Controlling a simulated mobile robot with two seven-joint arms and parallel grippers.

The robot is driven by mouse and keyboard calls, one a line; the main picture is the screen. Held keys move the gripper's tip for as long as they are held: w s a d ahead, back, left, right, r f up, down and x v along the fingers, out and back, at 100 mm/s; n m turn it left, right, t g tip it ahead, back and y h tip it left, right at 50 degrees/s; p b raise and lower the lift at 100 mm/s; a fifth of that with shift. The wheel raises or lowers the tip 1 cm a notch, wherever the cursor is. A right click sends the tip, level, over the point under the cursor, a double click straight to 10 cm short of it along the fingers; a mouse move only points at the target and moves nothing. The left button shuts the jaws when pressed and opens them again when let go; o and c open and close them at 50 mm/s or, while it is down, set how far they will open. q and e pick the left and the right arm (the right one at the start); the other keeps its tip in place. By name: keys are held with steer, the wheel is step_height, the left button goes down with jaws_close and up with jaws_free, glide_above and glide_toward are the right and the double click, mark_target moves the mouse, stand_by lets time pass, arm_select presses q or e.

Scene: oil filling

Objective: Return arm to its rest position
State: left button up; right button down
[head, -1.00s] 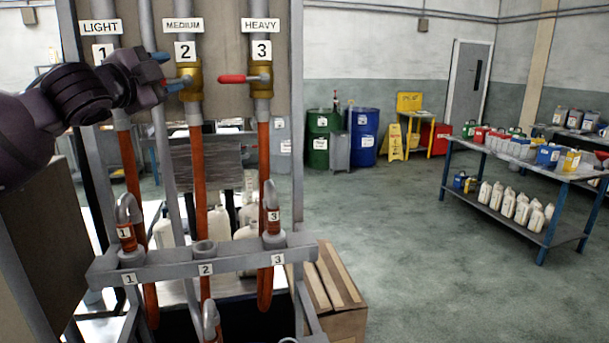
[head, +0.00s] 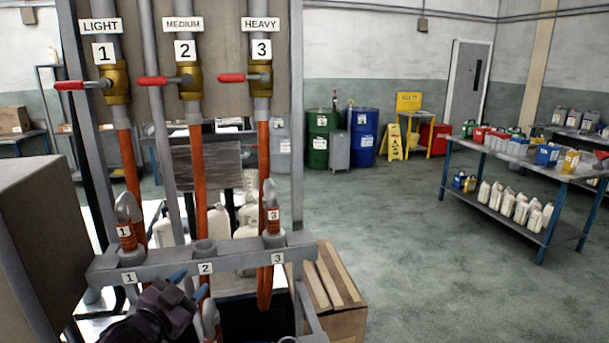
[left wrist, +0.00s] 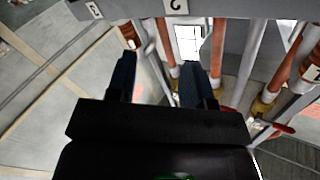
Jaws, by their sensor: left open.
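My left gripper (head: 190,284) is low in the head view, just below the hose rack's rail (head: 228,260), between labels 1 and 2. Its blue-tipped fingers are apart with nothing between them, as the left wrist view (left wrist: 160,78) also shows. The valves for Light (head: 115,82), Medium (head: 190,80) and Heavy (head: 260,78) each have a red handle pointing left. Nozzle 1 (head: 127,225) and nozzle 3 (head: 271,210) sit in their rail holders. Holder 2 (head: 205,248) is empty, and a nozzle (head: 210,318) is below it, beside my gripper. My right gripper is not in view.
A cardboard box (head: 335,295) stands right of the rack. A grey box-like block (head: 45,230) is at the left. Drums (head: 322,138), a yellow floor sign (head: 396,142) and a blue-legged table of bottles (head: 540,175) are farther back. The floor (head: 430,270) between is clear.

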arm_select(q)
steer(key=s+a+f+n+g+y, duration=0.2)
steer(key=s+f+n, duration=0.2)
steer(key=s+f, duration=0.9)
steer(key=s+a+f+n+g+y, duration=0.2)
steer(key=s+f+n+g+y, duration=0.1)
steer(key=s+f, duration=1)
steer(key=shift+s+a+f+n+g, duration=0.3)
steer(key=shift+s+f+n, duration=0.1)
steer(key=shift+s+n, duration=0.15)
